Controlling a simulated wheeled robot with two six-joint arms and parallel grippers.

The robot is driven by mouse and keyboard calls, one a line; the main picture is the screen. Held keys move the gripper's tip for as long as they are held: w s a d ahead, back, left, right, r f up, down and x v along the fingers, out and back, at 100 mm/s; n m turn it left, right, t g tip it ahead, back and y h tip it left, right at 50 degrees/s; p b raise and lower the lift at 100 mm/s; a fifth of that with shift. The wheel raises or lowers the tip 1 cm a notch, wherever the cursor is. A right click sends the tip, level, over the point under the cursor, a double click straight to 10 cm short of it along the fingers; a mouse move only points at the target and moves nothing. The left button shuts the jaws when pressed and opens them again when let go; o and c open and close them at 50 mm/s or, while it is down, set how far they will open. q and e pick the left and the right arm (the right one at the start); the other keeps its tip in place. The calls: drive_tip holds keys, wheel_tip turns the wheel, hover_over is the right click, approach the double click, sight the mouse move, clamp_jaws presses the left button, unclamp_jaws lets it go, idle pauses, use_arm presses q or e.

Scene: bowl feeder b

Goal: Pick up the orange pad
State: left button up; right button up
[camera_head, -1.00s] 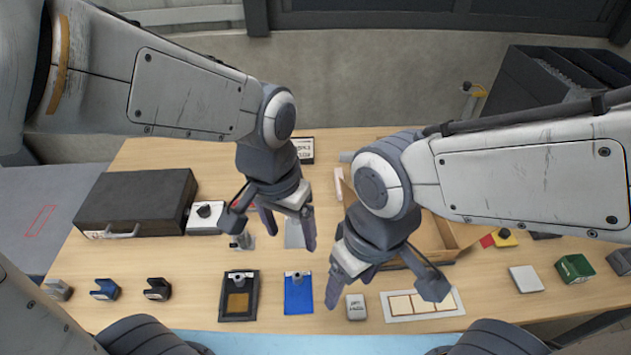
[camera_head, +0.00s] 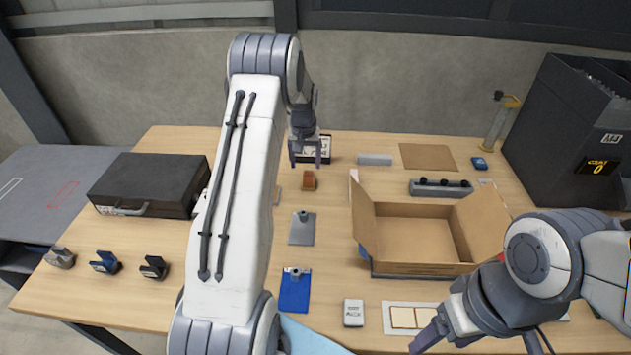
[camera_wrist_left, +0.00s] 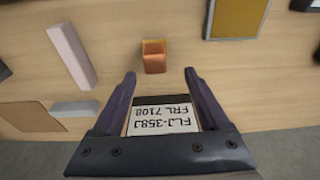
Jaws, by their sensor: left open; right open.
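The orange pad (camera_head: 309,181) is a small orange block on the table, just in front of my left gripper (camera_head: 305,160) in the head view. In the left wrist view the orange pad (camera_wrist_left: 154,60) lies a little beyond the gap between the fingertips of my left gripper (camera_wrist_left: 160,76), roughly centred, with a lighter face on one side. The left gripper is open and empty, pointing down. My right gripper (camera_head: 480,338) is open at the lower right, near the front edge, and is partly cut off by the frame.
An open cardboard box (camera_head: 415,238) is to the right. A black case (camera_head: 150,182) lies left. A grey clipboard (camera_head: 302,230) and blue clipboard (camera_head: 295,292) lie in front.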

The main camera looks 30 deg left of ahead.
sight(308, 174)
use_arm(q)
drive_tip(key=shift+w+f, duration=0.1)
drive_tip(key=shift+f, duration=0.6)
drive_tip(key=f, duration=0.1)
drive_tip(key=f+p, duration=0.1)
drive_tip(key=f, duration=0.2)
drive_tip(key=shift+w+d+f+p, duration=0.2)
drive_tip(key=shift+d+p, duration=0.05)
drive_tip(key=shift+p, duration=0.15)
drive_tip(key=shift+w+f, duration=0.1)
drive_tip(key=shift+f, duration=0.3)
clamp_jaws()
